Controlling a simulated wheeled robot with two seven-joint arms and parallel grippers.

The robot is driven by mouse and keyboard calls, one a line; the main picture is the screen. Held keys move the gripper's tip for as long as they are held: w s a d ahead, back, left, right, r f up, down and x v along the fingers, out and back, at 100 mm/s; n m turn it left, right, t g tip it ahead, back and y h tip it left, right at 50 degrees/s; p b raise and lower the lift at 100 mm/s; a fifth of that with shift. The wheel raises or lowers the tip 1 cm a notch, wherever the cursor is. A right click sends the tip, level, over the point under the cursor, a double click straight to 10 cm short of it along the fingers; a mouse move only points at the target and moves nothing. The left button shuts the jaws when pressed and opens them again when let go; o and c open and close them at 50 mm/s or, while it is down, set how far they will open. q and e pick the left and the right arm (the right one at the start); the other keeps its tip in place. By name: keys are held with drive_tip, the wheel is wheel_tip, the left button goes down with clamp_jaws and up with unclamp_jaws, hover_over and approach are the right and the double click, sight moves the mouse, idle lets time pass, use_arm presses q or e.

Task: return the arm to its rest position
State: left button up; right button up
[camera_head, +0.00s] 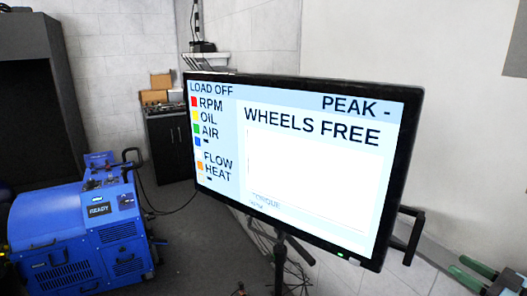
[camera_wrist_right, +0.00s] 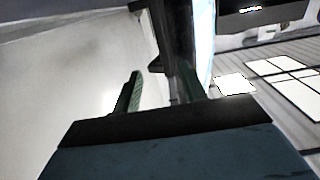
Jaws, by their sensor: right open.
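My right gripper (camera_head: 457,264) shows at the lower right corner of the head view, with two green fingers. It is just right of the monitor's dark side handle (camera_head: 414,236), with a visible gap in the picture. In the right wrist view the gripper (camera_wrist_right: 160,76) has its fingers apart, with nothing held between them. The monitor's dark edge (camera_wrist_right: 178,35) shows beyond the fingers there. My left gripper is not in view.
The large monitor (camera_head: 310,170) reads "LOAD OFF" and "WHEELS FREE" and fills the middle on a stand (camera_head: 279,265). A blue dynamometer unit (camera_head: 75,235) marked "READY" stands at left. A dark cabinet (camera_head: 170,145) with boxes is behind. Cables lie on the floor.

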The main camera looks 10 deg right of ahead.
drive_tip(key=s+a+f+m+g+h, duration=0.1)
drive_tip(key=s+a+f+g+h, duration=0.2)
drive_tip(key=a+f, duration=0.5)
drive_tip(key=s+a+f+m+g+h, duration=0.2)
drive_tip(key=s+a+f+g, duration=0.1)
drive_tip(key=a+f, duration=0.45)
drive_tip(key=s+a+r+n+g, duration=0.1)
drive_tip(key=s+a+r+g, duration=0.1)
drive_tip(key=s+a+g, duration=0.5)
drive_tip(key=s+a+r, duration=0.1)
drive_tip(key=s+a, duration=0.4)
drive_tip(key=a, duration=0.6)
wheel_tip(320, 180, down, 32)
drive_tip(key=s+g+b, duration=0.2)
drive_tip(key=b, duration=0.4)
drive_tip(key=s+d+f+b, duration=0.1)
drive_tip(key=s+f+b, duration=0.1)
drive_tip(key=s+f, duration=0.6)
drive_tip(key=s+d+f+g+b, duration=0.1)
drive_tip(key=s+d+f+b, duration=0.1)
drive_tip(key=s+f, duration=0.6)
wheel_tip(320, 180, down, 2)
drive_tip(key=shift+f+n+h, duration=0.1)
drive_tip(key=shift+n+h, duration=0.2)
drive_tip(key=shift+n, duration=0.1)
